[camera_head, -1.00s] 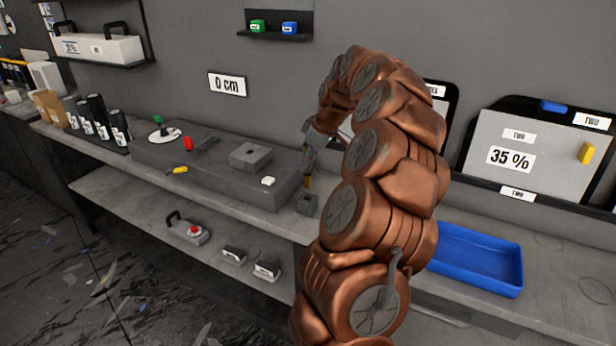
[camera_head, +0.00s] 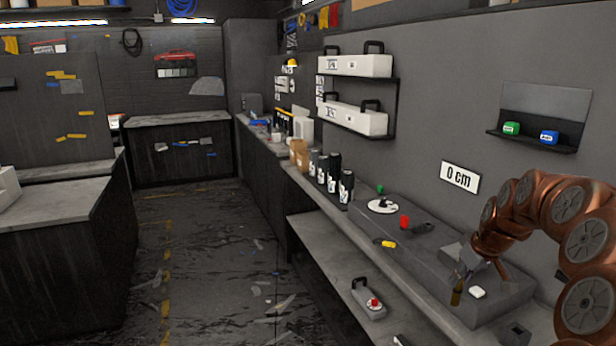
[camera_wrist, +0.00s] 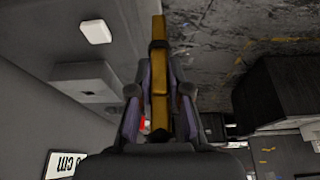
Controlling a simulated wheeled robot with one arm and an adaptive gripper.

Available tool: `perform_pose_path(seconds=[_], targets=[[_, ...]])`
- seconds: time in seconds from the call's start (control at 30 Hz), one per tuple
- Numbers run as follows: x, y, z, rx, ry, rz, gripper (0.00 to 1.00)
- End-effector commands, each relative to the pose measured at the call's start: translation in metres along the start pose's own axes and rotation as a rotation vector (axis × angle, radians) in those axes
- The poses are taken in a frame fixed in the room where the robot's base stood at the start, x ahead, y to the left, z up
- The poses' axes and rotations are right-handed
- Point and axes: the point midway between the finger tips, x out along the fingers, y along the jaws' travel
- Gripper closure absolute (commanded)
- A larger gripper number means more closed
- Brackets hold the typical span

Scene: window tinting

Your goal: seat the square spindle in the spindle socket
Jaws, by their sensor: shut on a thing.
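My gripper (camera_head: 466,277) is shut on a brass-coloured square spindle (camera_head: 456,296), which hangs down, slightly tilted. In the wrist view the spindle (camera_wrist: 158,85) sits between both fingers (camera_wrist: 158,95), with its end beyond them. The spindle appears in front of the grey raised bench block, near its front edge. A grey block (camera_head: 452,253) on top is partly hidden by my gripper. It also shows in the wrist view (camera_wrist: 85,88). A small dark block with an opening (camera_head: 516,336) stands at the lower right. I cannot tell which block is the spindle socket; the spindle appears apart from both.
A white piece (camera_head: 478,292) lies close to the spindle. A red piece (camera_head: 404,222), a yellow piece (camera_head: 388,244) and a white disc (camera_head: 383,207) are farther left. Dark bottles (camera_head: 334,172) stand beyond. The floor aisle (camera_head: 210,250) at left is mostly open, with scattered scraps.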

Motion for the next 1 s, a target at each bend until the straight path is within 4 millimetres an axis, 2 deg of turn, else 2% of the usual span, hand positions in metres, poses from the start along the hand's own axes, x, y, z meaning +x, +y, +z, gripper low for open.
perform_pose_path(seconds=[0.03, 0.1, 0.3, 0.47, 0.6, 0.8, 1.0], targets=[[0.009, -0.019, -0.009, 0.0, -0.005, 0.0, 1.0], [0.022, -0.044, -0.018, 0.013, -0.008, 0.005, 1.0], [0.058, -0.113, -0.032, 0.062, -0.006, 0.023, 1.0], [0.082, -0.164, -0.03, 0.109, 0.0, 0.04, 1.0], [0.1, -0.201, -0.02, 0.153, 0.003, 0.054, 1.0], [0.115, -0.231, -0.006, 0.204, 0.015, 0.07, 1.0], [0.12, -0.241, 0.001, 0.227, 0.018, 0.077, 1.0]])
